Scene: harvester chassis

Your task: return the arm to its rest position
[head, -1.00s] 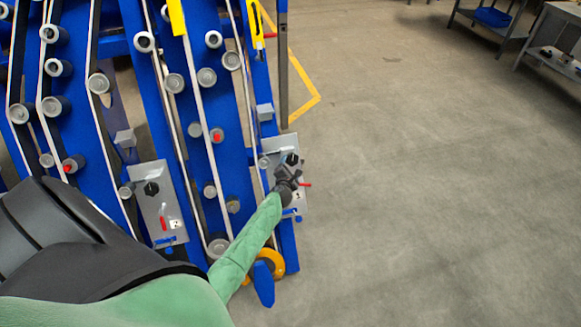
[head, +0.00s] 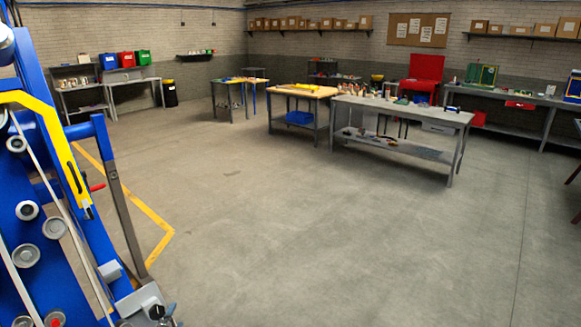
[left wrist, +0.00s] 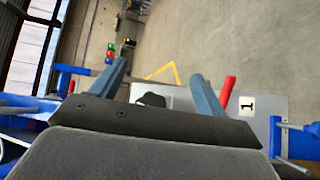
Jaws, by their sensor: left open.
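My left gripper (left wrist: 158,72) is open in the left wrist view, with its two blue-grey fingers apart and nothing held between them. Beyond the fingers is a grey panel (left wrist: 265,108) with a black knob (left wrist: 151,100), a red lever (left wrist: 228,92) and a label marked 1. The knob appears between the fingers and the lever beside the right finger; I cannot tell whether anything touches. In the head view the panel (head: 138,299) is at the bottom edge, where at most a dark bit of my left gripper shows. My right gripper is not in view.
The blue harvester chassis (head: 78,235) with rollers and belts fills the left of the head view. A grey post (head: 122,205) rises at its side. The concrete floor (head: 330,240) to the right is clear up to the workbenches (head: 400,112).

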